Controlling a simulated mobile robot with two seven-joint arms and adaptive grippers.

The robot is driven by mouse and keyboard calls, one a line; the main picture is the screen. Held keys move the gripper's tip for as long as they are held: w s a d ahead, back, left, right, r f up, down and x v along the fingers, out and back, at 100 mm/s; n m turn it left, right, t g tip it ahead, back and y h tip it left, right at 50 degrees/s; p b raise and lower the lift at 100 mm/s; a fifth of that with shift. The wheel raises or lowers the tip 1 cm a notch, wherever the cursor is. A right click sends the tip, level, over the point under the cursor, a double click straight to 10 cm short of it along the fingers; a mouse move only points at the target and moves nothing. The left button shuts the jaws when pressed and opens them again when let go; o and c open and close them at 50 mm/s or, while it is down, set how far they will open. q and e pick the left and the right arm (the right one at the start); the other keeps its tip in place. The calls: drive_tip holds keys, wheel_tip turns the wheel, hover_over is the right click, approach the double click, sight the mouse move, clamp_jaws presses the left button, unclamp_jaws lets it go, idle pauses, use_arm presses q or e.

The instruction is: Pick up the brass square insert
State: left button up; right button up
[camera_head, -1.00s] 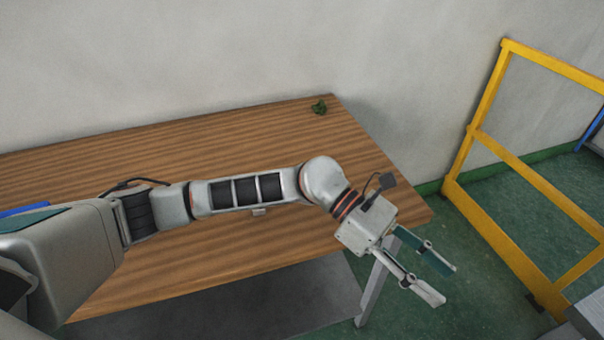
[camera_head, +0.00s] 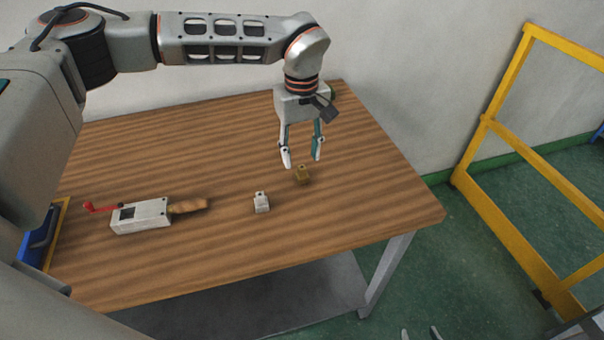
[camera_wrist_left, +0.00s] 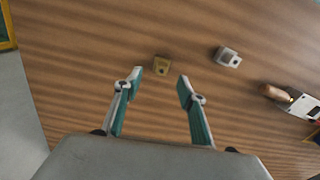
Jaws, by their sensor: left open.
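The brass square insert (camera_head: 302,175) is a small brass-coloured block with a dark hole on top, standing on the wooden table. It also shows in the left wrist view (camera_wrist_left: 162,62), just beyond the fingertips. My left gripper (camera_head: 302,161) points down, open and empty, above and slightly behind the insert, apart from it. Its two fingers also frame the view from the left wrist (camera_wrist_left: 173,78). Only the fingertips of my right gripper (camera_head: 420,334) show at the bottom edge of the head view, spread apart with nothing between them.
A silver-grey block (camera_head: 261,202) stands left of the brass insert. Further left lies a grey metal device (camera_head: 141,216) with a red handle and a wooden grip. A blue bin (camera_head: 38,240) is at the left edge. A yellow frame (camera_head: 510,180) stands right of the table (camera_head: 380,190).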

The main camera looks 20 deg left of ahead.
sight(302, 167)
use_arm(q)
drive_tip(key=f, duration=0.5)
drive_tip(key=shift+s+d+f, duration=0.15)
drive_tip(key=shift+s+f, duration=0.05)
drive_tip(key=shift+s, duration=0.1)
clamp_jaws()
